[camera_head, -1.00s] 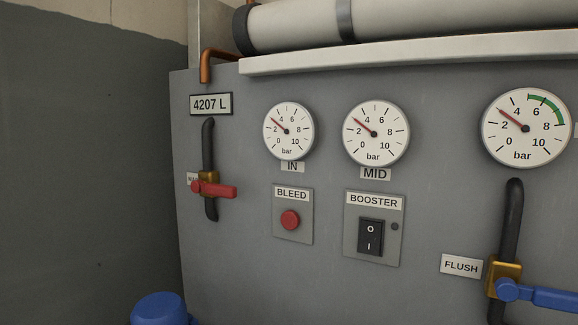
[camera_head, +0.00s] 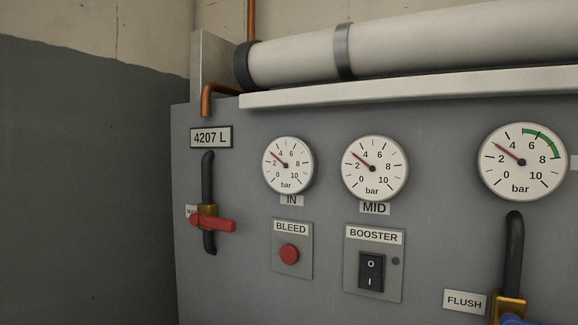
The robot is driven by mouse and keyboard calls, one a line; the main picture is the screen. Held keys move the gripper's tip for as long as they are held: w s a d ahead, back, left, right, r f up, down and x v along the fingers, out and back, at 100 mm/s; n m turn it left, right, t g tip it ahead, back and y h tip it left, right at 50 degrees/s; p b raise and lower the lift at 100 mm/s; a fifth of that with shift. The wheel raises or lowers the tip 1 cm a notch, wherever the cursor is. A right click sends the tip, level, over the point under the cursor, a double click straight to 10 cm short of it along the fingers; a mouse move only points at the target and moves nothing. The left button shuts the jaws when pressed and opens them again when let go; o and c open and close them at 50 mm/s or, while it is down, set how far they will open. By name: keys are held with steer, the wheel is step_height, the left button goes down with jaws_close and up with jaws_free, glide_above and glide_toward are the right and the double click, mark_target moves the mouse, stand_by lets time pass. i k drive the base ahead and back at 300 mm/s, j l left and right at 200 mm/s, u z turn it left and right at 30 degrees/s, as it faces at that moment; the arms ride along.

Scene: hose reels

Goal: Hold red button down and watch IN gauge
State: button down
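The red button (camera_head: 289,254) sits on a small grey plate labelled BLEED, on the front of the grey panel. Nothing touches it, and I cannot tell any travel in it. The IN gauge (camera_head: 288,165) is above it, a white dial marked 0 to 10 bar. Its needle points up and left, a little past 2, at about 3 bar. My gripper is not in view.
The MID gauge (camera_head: 374,169) stands above the BOOSTER switch (camera_head: 371,271). A third gauge (camera_head: 522,162) with a green arc is at right. A red-handled valve (camera_head: 211,224) sticks out at left. A ledge (camera_head: 400,84) and a pale pipe (camera_head: 430,50) run above.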

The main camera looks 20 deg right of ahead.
mark_target(290, 254)
steer(key=l+z, duration=0.3)
steer(key=z, duration=0.15)
steer(key=k+l+z, duration=0.1)
steer(key=l+z, duration=0.3)
